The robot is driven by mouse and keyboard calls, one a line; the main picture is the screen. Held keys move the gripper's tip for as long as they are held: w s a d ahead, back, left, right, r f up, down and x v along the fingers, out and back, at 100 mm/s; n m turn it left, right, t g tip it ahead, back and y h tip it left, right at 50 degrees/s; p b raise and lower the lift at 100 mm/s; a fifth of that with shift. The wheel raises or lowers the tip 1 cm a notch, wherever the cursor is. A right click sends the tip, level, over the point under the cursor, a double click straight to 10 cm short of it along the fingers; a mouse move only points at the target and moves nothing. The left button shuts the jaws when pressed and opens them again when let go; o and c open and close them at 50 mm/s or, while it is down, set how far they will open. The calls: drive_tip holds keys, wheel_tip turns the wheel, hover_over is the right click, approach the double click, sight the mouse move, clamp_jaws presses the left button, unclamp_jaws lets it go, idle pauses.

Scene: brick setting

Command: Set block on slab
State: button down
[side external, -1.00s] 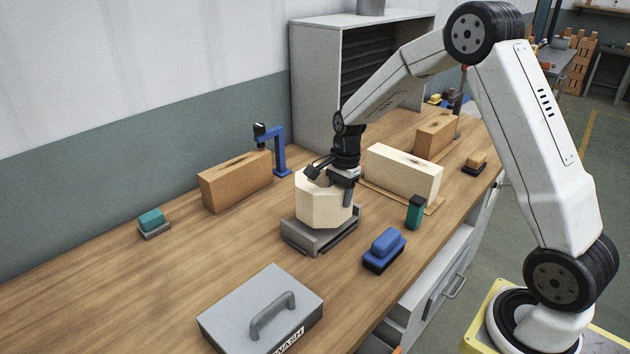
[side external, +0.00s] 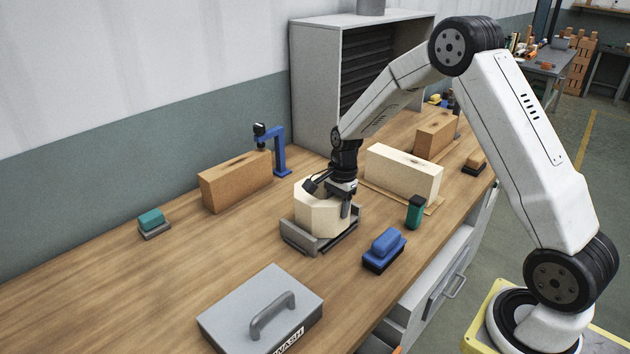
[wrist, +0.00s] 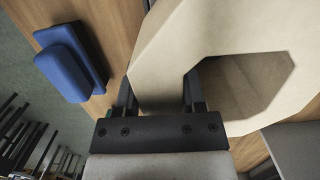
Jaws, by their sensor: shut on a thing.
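A cream, many-sided hollow block (side external: 315,215) is at the middle of the bench, low within the grey slab (side external: 308,246) with raised edges. Whether its underside touches the slab is hidden. My gripper (side external: 330,194) is shut on the block from above. In the wrist view, the block (wrist: 165,50) fills the upper right, and its wall lies between the two fingers of my gripper (wrist: 160,92). One finger reaches into the dark opening and the other is outside.
A cream brick (side external: 403,173) and an orange brick (side external: 236,182) stand behind. A grey case (side external: 262,310) lies in front. The bench's left part is mostly clear.

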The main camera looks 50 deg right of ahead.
drive_tip(key=shift+w, duration=0.1)
drive_tip(key=shift+c, duration=0.9)
unclamp_jaws()
drive_tip(key=shift+f, duration=0.15)
drive_tip(key=shift+r, duration=0.2)
drive_tip(key=r, duration=0.4)
drive_tip(key=d+r, duration=0.1)
drive_tip(key=r, duration=0.7)
drive_tip(key=shift+d, duration=0.2)
drive_tip(key=shift+f, duration=0.1)
drive_tip(key=shift+s+a+f+n, duration=0.1)
drive_tip(key=shift+s+a+n, duration=0.4)
drive_tip(key=shift+s, duration=0.05)
drive_tip(key=s+a+f+n+t, duration=0.1)
drive_tip(key=s+a+f+n, duration=0.1)
drive_tip(key=s+a+n, duration=0.3)
drive_tip(key=s+a+f+n+t+h, duration=0.1)
drive_tip(key=s+a+f+n, duration=0.2)
drive_tip(key=s+n, duration=0.8)
drive_tip(key=shift+s+a+n+t, duration=0.3)
drive_tip(key=shift+s+a+n, duration=0.15)
drive_tip(key=shift+a, duration=0.65)
